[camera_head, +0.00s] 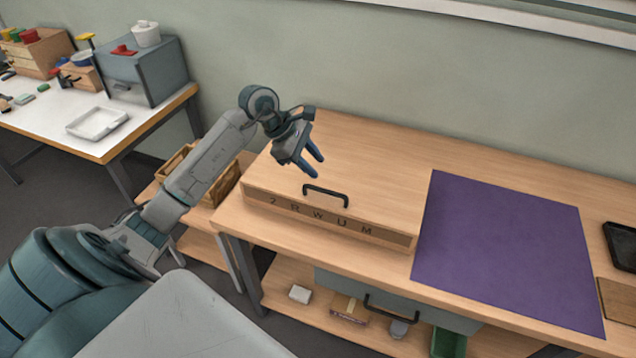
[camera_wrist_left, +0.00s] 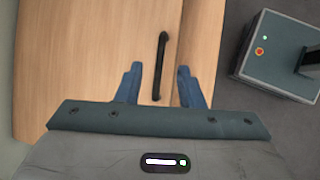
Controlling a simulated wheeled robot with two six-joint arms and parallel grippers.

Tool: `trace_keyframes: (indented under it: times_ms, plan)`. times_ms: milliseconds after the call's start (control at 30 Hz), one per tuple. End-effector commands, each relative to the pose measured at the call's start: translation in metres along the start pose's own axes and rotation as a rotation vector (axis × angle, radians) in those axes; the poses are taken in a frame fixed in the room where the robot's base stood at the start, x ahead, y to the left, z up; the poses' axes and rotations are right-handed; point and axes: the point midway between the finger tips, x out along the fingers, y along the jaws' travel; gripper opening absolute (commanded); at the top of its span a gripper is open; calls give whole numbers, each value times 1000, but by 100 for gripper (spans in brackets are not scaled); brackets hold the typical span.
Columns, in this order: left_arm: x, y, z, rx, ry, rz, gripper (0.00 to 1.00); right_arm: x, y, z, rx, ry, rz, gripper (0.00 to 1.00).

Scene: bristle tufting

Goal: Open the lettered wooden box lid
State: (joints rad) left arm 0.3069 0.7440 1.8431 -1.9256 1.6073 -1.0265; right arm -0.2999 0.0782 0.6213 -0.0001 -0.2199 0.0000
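The wooden box (camera_head: 345,229) sits on the workbench, with the letters "2 R W U M" along its front face. Its lid (camera_head: 365,165) lies flat and closed, with a dark bar handle (camera_head: 326,192) at the front edge. My left gripper (camera_head: 312,168) is open and empty, above the lid just behind the handle. In the left wrist view the handle (camera_wrist_left: 161,65) shows between and beyond the two blue fingertips (camera_wrist_left: 158,72); I cannot tell whether they touch it. My right gripper is not in view.
A purple mat (camera_head: 508,250) lies right of the box, with a black tray (camera_head: 622,245) beyond it. A shelf under the bench holds small items and a green bin (camera_head: 448,343). A white table (camera_head: 50,122) stands at the far left.

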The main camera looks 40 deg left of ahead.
Motion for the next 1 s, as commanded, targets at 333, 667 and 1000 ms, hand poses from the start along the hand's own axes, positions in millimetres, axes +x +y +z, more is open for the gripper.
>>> trace_keyframes:
  times_ms: [333,667,1000]
  plan:
    - [-7,3,-29,36,155,-41,34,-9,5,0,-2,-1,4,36]
    - [51,1,-36,34,152,-42,34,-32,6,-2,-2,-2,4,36]
    - [85,0,-44,36,155,-39,34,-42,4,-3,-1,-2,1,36]
